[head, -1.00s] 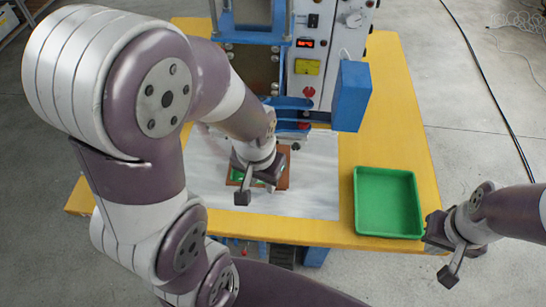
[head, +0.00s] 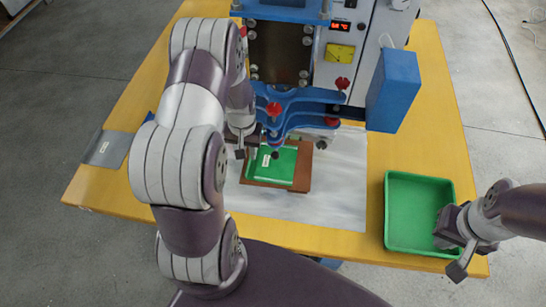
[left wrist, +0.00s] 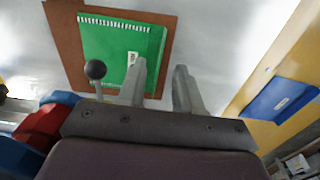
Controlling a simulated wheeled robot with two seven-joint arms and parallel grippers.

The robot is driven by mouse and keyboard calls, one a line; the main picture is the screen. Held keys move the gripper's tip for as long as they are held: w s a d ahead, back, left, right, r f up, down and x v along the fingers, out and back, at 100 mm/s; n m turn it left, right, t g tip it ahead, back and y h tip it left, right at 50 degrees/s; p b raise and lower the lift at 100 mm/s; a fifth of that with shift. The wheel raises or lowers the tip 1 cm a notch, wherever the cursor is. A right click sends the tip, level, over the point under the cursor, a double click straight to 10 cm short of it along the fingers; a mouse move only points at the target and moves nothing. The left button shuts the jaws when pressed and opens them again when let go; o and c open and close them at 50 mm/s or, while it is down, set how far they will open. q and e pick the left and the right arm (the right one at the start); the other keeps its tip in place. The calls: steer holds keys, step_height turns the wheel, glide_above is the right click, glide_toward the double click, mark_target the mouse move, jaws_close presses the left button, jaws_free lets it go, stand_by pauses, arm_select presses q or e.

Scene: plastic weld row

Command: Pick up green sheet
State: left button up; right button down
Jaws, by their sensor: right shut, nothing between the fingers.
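The green sheet (head: 278,166), with a small white label, lies flat on a brown board (head: 302,172) below the blue press frame. In the left wrist view the green sheet (left wrist: 110,45) fills the upper left on its brown board (left wrist: 62,30). My left gripper (left wrist: 160,72) is open and empty. One finger overlaps the sheet's lower right corner in that view; the other is over the white mat. In the head view my left gripper (head: 243,140) is partly hidden, beside the board's upper left. My right gripper (head: 450,250) is shut and empty at the green tray's right side.
The green tray (head: 413,243) is empty on the yellow table's right. A dark ball-ended knob (left wrist: 96,70) stands close to my left fingers. A blue labelled piece (left wrist: 283,99) lies on the table. A grey labelled piece (head: 107,149) lies at the left edge.

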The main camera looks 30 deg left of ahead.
mark_target(247, 169)
arm_select(q)
steer(key=f, duration=0.4)
steer(key=f+p, duration=0.1)
steer(key=f, duration=0.3)
steer(key=shift+s+a+f, duration=0.2)
steer(key=shift+f, duration=0.15)
steer(key=shift+w+a+f, duration=0.1)
steer(key=shift+w+f, duration=0.05)
steer(key=shift+f, duration=0.25)
steer(key=shift+r, duration=0.1)
jaws_close()
